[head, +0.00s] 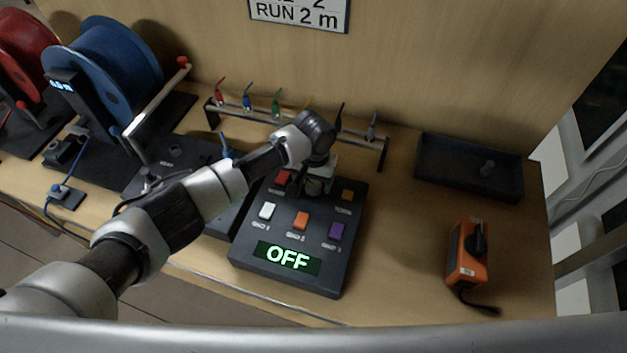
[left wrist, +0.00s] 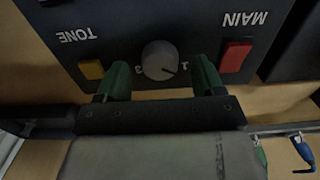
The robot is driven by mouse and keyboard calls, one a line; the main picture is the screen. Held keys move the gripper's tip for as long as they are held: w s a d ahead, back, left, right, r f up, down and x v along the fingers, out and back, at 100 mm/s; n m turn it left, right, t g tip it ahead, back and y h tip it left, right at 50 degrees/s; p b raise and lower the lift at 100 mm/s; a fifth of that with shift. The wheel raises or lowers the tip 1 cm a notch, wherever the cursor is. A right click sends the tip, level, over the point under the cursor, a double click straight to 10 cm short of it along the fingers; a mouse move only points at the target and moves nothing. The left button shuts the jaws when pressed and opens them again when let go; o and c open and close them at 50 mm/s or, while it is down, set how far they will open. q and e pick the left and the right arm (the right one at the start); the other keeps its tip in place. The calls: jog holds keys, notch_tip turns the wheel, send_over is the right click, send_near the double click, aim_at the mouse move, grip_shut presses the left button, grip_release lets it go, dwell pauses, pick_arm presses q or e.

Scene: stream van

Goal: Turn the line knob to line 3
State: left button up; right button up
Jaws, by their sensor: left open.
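The line knob (left wrist: 160,59) is a round grey dial on the dark control box (head: 243,252). My left gripper (head: 314,188) reaches over the far part of the box, pointing down. Its two green fingers are open, one on each side of the knob, with gaps between; I cannot tell their height over the panel. In the head view the gripper hides the knob. The box's display (head: 287,258) reads OFF in green. My right gripper is not in view.
A red MAIN button (left wrist: 237,56) and a yellow TONE button (left wrist: 92,69) flank the knob. White (head: 267,211), orange (head: 301,221) and purple (head: 336,231) buttons sit nearer. A rack with hooks (head: 384,154) stands behind. An orange device (head: 467,265) and a dark tray (head: 440,183) lie right.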

pick_arm(q)
jog(key=shift+f, duration=0.7)
jog(key=c, duration=0.9)
